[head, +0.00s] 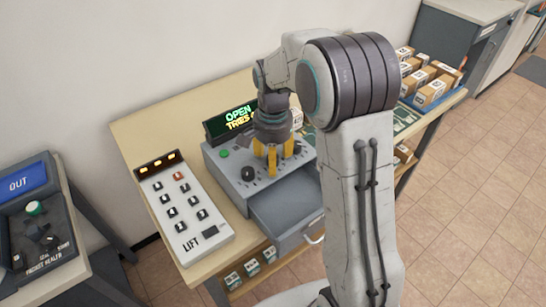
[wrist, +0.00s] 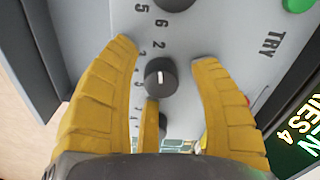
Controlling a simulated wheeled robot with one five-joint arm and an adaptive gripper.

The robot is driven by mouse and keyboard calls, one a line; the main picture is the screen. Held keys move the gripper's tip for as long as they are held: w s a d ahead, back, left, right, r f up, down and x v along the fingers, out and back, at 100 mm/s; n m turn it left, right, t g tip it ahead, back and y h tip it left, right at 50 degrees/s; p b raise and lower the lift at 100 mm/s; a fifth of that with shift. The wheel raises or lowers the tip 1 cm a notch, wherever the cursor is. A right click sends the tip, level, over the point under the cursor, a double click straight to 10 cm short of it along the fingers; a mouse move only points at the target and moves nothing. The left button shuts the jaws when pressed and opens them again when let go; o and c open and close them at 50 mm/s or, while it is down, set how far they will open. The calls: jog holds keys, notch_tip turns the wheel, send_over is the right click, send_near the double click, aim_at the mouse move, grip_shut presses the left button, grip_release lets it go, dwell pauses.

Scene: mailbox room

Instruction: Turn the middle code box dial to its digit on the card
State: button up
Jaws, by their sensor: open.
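The grey code box (head: 214,158) stands on the table with its drawer (head: 290,207) pulled out. My gripper (head: 274,168) is over the box top with yellow fingers pointing down. In the wrist view my gripper (wrist: 163,54) is open, its fingers spread on either side of a black dial (wrist: 160,78), with gaps to both sides. That dial's white mark points toward the top of the picture; small digits ring it. Another dial (wrist: 175,4) is cut by the top edge, and a third (wrist: 162,124) is partly hidden behind a finger. I cannot make out the card in either view.
A display (head: 236,119) behind the box reads OPEN and TRIES; the wrist view shows a 4. A green button (wrist: 300,4) is near the TRY label. A LIFT keypad (head: 185,213) lies left of the box. Parcels (head: 425,82) sit at the right.

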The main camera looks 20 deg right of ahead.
jog(key=shift+r, duration=0.15)
notch_tip(320, 180, up, 12)
dwell(0.7)
dwell(0.5)
